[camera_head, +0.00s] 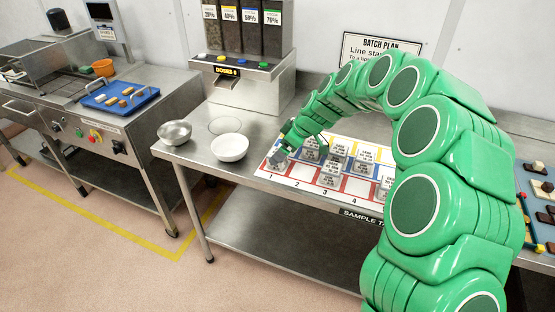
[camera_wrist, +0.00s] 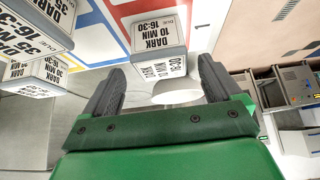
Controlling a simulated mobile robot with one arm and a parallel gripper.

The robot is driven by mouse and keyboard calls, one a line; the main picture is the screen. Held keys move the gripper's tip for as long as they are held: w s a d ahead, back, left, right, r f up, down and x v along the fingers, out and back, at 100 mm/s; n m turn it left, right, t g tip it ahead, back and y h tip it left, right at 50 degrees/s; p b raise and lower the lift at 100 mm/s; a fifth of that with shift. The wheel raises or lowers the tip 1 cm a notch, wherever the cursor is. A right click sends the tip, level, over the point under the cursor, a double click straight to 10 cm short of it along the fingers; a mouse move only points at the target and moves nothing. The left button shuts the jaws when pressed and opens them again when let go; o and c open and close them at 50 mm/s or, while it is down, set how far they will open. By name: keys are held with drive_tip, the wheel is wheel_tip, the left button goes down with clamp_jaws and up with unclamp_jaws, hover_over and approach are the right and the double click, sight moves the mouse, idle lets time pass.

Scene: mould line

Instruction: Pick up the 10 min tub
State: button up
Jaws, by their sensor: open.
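The 10 min tub (camera_wrist: 158,38) shows in the wrist view, a grey block-like tub with a white label reading DARK, 10 MIN, 16-30. It sits on the coloured mat, just beyond the gap between my fingertips. My gripper (camera_wrist: 158,78) is open, with one dark finger on each side and nothing between them. In the head view my gripper (camera_head: 285,150) is low over the mat's left end, near number 1. I cannot make out the tub's label there.
Other tubs stand close by, one marked 35 MIN (camera_wrist: 38,22) at left in the wrist view. Several more stand on the numbered mat (camera_head: 300,172). A white bowl (camera_head: 230,147) and a steel bowl (camera_head: 174,133) stand left. A dispenser (camera_head: 240,85) stands behind.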

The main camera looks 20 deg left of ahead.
drive_tip(key=shift+x, duration=2.35)
drive_tip(key=shift+s, duration=0.1)
drive_tip(key=shift+c, duration=0.3)
drive_tip(key=c, duration=1.1)
drive_tip(key=shift+o, duration=0.2)
drive_tip(key=shift+r, duration=0.1)
